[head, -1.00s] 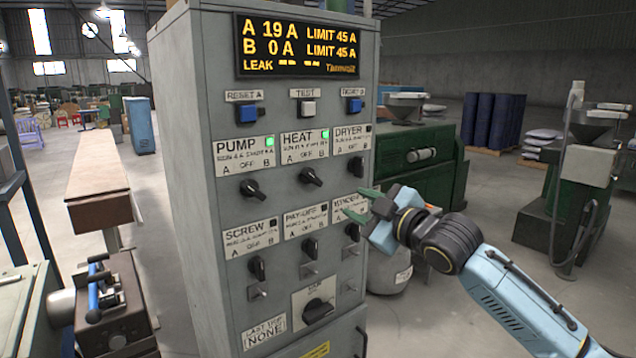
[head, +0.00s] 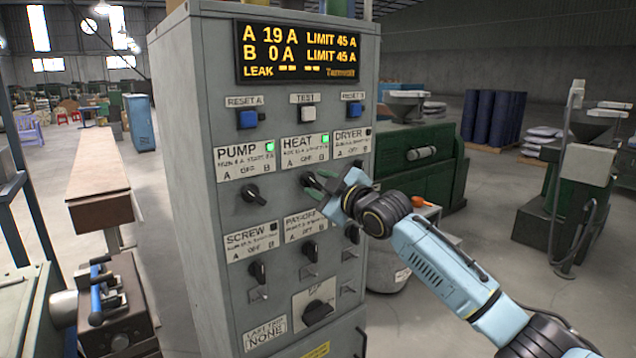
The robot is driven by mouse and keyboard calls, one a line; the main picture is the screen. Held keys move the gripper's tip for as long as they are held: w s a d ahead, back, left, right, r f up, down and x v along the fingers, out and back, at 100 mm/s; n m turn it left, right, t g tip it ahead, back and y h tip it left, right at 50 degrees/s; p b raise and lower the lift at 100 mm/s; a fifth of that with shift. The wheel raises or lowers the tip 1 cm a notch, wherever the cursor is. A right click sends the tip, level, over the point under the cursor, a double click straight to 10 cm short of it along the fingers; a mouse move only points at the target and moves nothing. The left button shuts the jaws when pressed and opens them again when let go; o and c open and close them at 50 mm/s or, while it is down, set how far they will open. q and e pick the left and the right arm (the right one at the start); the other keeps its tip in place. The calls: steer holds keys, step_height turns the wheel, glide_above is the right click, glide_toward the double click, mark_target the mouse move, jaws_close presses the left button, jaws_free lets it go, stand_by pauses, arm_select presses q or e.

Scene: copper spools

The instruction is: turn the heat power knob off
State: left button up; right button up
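The heat power knob (head: 307,179) is a black rotary knob under the HEAT label (head: 304,151) on the grey control cabinet. The label reads A, OFF, B, and its green lamp (head: 325,140) is lit. The display (head: 297,52) reads A 19 A, B 0 A. My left gripper is not in view.
The pump knob (head: 252,193) is left of the heat knob, its lamp lit. The dryer knob is hidden behind my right gripper. The screw knob (head: 257,271) and pay-off knob (head: 309,249) are below. Blue reset buttons (head: 247,118) are above.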

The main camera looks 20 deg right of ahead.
steer(key=shift+w+a, duration=0.15)
steer(key=shift+w, duration=0.2)
jaws_close()
